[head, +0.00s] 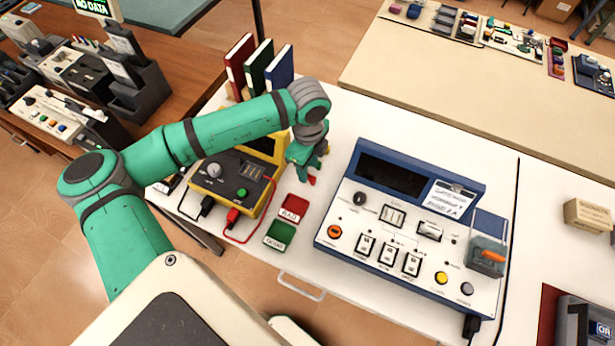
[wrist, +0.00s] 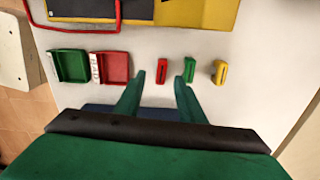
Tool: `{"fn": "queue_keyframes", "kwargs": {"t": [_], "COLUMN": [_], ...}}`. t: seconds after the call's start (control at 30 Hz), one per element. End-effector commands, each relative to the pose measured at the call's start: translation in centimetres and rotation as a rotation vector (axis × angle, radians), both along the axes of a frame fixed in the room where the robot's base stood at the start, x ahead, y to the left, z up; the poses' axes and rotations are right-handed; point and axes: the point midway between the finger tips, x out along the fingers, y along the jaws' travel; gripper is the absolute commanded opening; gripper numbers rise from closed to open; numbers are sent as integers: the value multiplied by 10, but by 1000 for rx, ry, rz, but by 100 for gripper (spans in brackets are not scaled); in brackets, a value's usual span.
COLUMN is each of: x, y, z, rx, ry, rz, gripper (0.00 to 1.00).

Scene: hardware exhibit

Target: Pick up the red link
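The red link (wrist: 162,71) is small and upright on the white table. In the wrist view it shows just beyond the gap between my fingertips, nearer the right one. In the head view only a bit of red (head: 312,181) shows below my gripper (head: 308,160). My gripper, also in the wrist view (wrist: 158,79), is open and empty, its two green fingers spread. A green link (wrist: 189,70) stands just right of the red link, close to the right fingertip. A yellow link (wrist: 220,72) stands further right. I cannot tell the fingertips' height above the table.
A red tray (head: 293,207) and a green tray (head: 280,235) lie left of the links. A yellow-framed meter (head: 232,185) with a red cable is left. A blue-edged console (head: 410,235) is right. Red, green and blue books (head: 280,72) stand behind.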

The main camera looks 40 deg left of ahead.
Motion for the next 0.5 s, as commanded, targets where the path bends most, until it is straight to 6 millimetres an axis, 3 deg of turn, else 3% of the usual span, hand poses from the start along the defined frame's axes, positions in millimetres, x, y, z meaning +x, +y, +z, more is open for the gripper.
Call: {"fn": "queue_keyframes", "kwargs": {"t": [0.2,0.5], "x": [0,0], "y": [0,1], "z": [-29,-36], "rx": [-1,0], "ry": [1,0], "rz": [-1,-1], "gripper": [36,36]}}
